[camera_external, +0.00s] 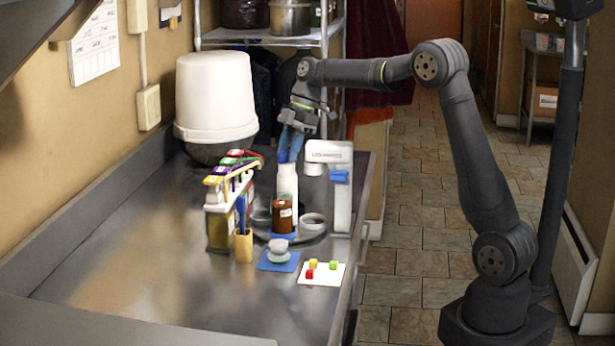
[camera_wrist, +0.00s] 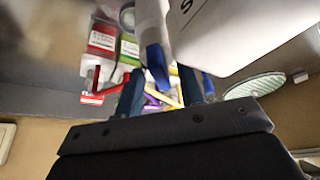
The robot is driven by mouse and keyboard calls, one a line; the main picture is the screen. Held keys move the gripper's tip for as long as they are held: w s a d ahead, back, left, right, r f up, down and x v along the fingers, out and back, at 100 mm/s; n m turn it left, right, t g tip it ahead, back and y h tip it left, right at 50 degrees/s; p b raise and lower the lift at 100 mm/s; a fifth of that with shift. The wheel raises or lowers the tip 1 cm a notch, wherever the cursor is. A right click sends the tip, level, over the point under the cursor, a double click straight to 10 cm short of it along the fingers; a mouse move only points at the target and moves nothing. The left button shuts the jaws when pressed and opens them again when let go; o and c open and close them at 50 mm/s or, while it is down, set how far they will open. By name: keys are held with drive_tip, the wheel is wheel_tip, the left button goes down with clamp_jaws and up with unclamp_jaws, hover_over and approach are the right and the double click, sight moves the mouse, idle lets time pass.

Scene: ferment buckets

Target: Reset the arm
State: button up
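My gripper (camera_external: 290,156) hangs at the end of my arm over the back half of the steel counter, its blue fingers pointing down. It is just above a white bottle (camera_external: 287,184) in the outside view, with no clear contact visible. In the wrist view the two blue fingers of my gripper (camera_wrist: 168,95) stand apart. A grey-white part with a blue tip (camera_wrist: 156,62) shows between them, seemingly beyond the fingers; I cannot tell what it belongs to. I see nothing held.
A white device (camera_external: 342,190) stands right of the bottle, close to my gripper. A rack with coloured tops (camera_external: 222,215) stands left. An amber jar (camera_external: 281,214), a wooden cup (camera_external: 243,246) and a white card with cubes (camera_external: 322,280) are nearer. The counter's front left is clear.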

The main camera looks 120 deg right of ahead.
drive_tip(key=v, duration=1.7)
drive_tip(key=x, duration=1.7)
drive_tip(key=shift+f, duration=0.1)
drive_tip(key=shift+a+m+h, duration=0.1)
drive_tip(key=shift+m+h, duration=0.2)
drive_tip(key=shift+m, duration=0.6)
drive_tip(key=m+h, duration=0.1)
drive_tip(key=m, duration=0.2)
drive_tip(key=m+g+h, duration=0.1)
drive_tip(key=m, duration=0.2)
drive_tip(key=shift+w+a, duration=0.1)
drive_tip(key=shift+m+h, duration=0.3)
drive_tip(key=shift+m, duration=0.1)
